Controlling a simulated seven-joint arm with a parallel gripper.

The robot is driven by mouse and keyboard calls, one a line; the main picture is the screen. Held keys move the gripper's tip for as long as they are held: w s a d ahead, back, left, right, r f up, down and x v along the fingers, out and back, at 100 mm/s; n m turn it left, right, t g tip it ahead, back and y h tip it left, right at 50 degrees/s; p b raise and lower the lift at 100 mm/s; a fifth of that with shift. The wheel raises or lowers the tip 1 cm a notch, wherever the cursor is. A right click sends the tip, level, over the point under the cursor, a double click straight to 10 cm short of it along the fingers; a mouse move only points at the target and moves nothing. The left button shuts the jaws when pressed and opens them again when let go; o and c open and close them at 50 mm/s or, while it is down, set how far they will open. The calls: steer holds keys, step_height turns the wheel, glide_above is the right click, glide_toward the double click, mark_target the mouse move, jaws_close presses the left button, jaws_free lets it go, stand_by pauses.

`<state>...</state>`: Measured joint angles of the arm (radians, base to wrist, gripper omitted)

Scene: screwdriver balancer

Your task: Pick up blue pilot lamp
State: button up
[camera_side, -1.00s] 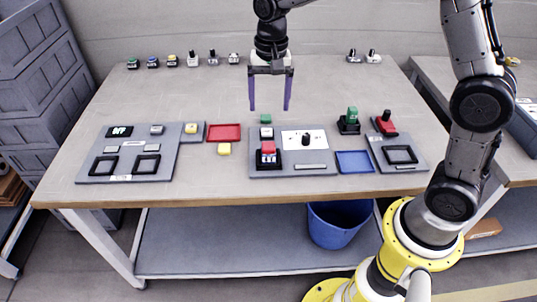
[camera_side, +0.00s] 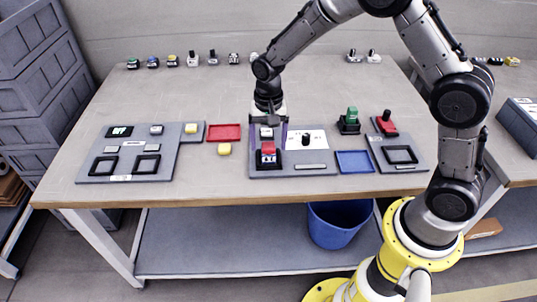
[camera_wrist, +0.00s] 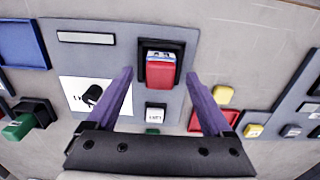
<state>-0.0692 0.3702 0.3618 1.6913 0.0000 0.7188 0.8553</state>
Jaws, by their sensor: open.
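The small lamp with a blue top (camera_side: 153,62) stands at the back left of the table, between a green-topped one (camera_side: 133,63) and a yellow-topped one (camera_side: 172,61). It does not show in the wrist view. My gripper (camera_side: 267,148) is open, low over the middle panel and far from the blue lamp. Its purple fingers point down on either side of a red rocker switch (camera_side: 268,151). In the wrist view my gripper (camera_wrist: 158,76) has its fingertips apart, left and right of the red switch (camera_wrist: 160,74). I cannot tell whether they touch anything.
The middle panel (camera_side: 308,168) also carries a black knob (camera_side: 306,139). A red tray (camera_side: 210,133), yellow block (camera_side: 224,149) and blue tray (camera_side: 371,163) lie nearby. The left panel (camera_side: 105,170) holds frames and buttons. Table between panels and back row is mostly clear.

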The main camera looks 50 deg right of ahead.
steer(key=shift+f, duration=1.15)
jaws_close()
